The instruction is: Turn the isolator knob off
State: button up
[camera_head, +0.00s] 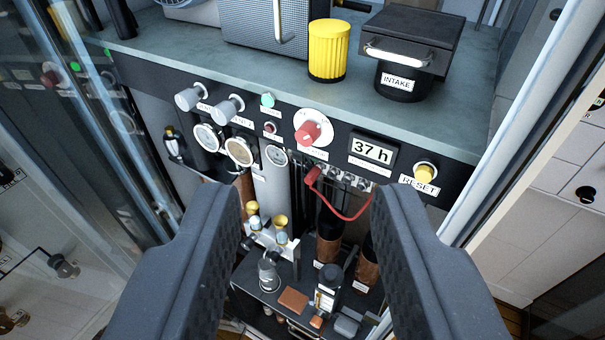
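The likely isolator knob is a red knob (308,132) on a round white plate (322,119), mounted on the dark front panel (335,150). Its label is too small to read, and I cannot tell its setting. My gripper (308,200) is open, with its two dark fingers wide apart in the lower part of the view. Nothing is between the fingertips in contact with them. The knob is beyond and above the fingertips, apart from them.
Grey knobs (223,110), gauges (239,151), a "37 h" display (373,149) and a yellow RESET button (426,171) share the panel. A red cable (345,214) hangs below. A yellow ribbed cylinder (328,50) and black INTAKE unit (402,60) stand above. Glass (95,130) is at left.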

aim_at(309, 132)
jog(key=z, duration=1.35)
jog(key=k, duration=1.1)
jog(key=u, duration=1)
jog(key=i, duration=1)
jog(key=z, duration=0.05)
